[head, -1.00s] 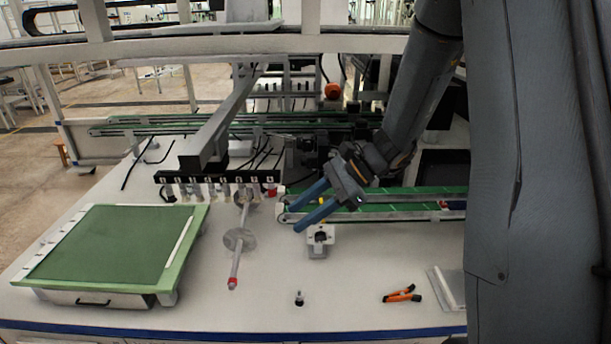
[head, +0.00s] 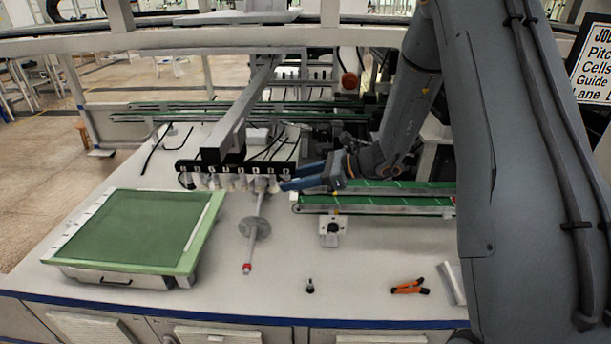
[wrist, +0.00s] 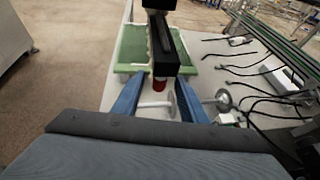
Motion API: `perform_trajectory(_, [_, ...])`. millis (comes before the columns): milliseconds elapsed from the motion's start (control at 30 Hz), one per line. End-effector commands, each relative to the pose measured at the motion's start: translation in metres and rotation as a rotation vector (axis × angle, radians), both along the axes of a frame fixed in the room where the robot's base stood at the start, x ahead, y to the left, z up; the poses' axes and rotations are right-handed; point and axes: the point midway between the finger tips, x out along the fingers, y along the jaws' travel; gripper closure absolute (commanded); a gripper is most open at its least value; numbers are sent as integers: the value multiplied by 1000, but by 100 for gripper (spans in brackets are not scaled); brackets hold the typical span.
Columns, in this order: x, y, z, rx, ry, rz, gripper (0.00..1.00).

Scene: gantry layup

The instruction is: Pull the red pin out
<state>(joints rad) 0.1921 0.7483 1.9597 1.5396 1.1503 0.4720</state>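The red pin (wrist: 158,84) shows in the wrist view, under the near end of a black bar (wrist: 162,45). My gripper (wrist: 159,92) is open, with one blue finger on each side of the pin and a visible gap on both sides. In the head view my gripper (head: 292,178) is at the right end of the numbered black bar (head: 225,168), which carries a row of pale pins. The red pin is hidden behind the fingers there.
A green-topped panel (head: 140,230) stands at left, a green conveyor (head: 390,200) at right. A small block (head: 332,230), black knob (head: 310,286) and orange tool (head: 410,287) lie in front.

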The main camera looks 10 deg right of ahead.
Motion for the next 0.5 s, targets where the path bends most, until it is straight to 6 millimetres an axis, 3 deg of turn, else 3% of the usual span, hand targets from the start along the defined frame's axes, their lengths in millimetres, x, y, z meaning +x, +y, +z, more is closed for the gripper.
perform_trajectory(300, [1,3,-1,0,-1,0,61])
perform_trajectory(500, [1,3,-1,0,-1,0,93])
